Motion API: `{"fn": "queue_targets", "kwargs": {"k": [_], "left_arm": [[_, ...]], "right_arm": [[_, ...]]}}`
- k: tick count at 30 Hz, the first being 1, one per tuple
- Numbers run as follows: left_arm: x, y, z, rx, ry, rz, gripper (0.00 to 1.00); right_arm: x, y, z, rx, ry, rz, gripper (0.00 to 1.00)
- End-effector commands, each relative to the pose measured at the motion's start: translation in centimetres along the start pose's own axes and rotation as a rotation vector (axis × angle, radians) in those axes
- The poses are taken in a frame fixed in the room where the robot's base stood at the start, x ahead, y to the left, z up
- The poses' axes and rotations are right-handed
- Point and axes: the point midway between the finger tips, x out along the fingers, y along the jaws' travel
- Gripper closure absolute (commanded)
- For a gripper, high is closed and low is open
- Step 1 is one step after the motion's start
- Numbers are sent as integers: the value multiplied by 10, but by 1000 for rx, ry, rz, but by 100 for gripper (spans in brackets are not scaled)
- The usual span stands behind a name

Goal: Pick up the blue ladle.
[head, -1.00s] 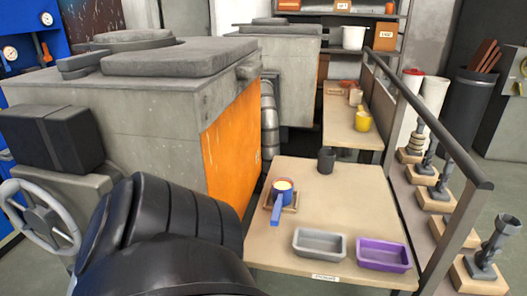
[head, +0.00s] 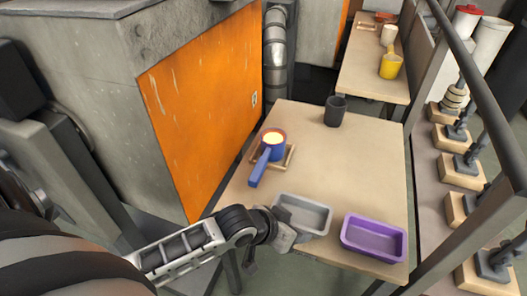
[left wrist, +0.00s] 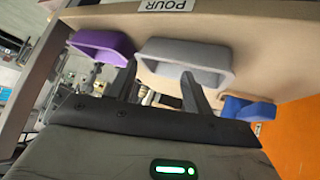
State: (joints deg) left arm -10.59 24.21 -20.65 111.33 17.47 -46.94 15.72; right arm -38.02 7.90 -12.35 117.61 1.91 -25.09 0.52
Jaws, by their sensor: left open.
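The blue ladle (head: 261,167) rests on a small wooden stand (head: 288,158) at the left side of the near table. Its cup holds something pale yellow, and its handle points toward the table's front left. My left gripper (head: 287,228) is at the table's front edge, by the grey tray's left end and apart from the ladle. In the left wrist view its two fingers (left wrist: 160,82) are spread with nothing held. My right gripper is not in view.
A grey tray (head: 303,214) and a purple tray (head: 374,238) lie along the table's front. A dark cup (head: 335,111) stands at the back. An orange furnace panel (head: 205,105) borders the left, and a dark rail (head: 480,90) the right. The table's middle is clear.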

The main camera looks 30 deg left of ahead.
Motion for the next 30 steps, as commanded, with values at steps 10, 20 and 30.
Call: {"fn": "queue_targets", "kwargs": {"k": [10, 20, 30], "left_arm": [[-36, -137, -116, -199, -263, -293, 49], [-75, -180, -141, -334, -325, -429, 49], [-14, -204, -115, -332, -325, -429, 49]], "right_arm": [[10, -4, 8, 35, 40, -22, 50], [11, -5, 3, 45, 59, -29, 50], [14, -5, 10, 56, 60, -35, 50]]}}
